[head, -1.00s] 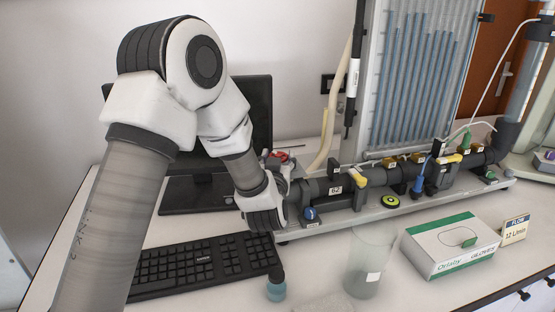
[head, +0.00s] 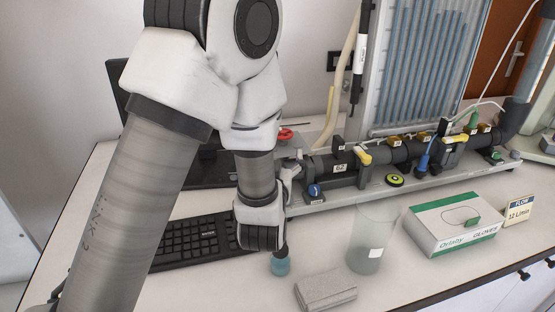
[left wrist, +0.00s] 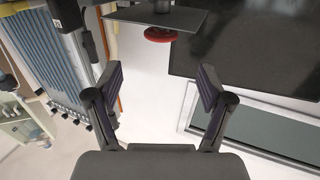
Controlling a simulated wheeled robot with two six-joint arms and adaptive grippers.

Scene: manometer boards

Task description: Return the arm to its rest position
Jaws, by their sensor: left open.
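My left arm (head: 150,190) reaches in from the left of the head view. A red round part (left wrist: 160,34) shows beyond the fingertips; a red part (head: 286,134) also shows behind the pipe end in the head view. My right gripper is in neither view.
The manometer board (head: 425,65) stands behind the pipe bench. A dark monitor (left wrist: 250,45) is near the gripper.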

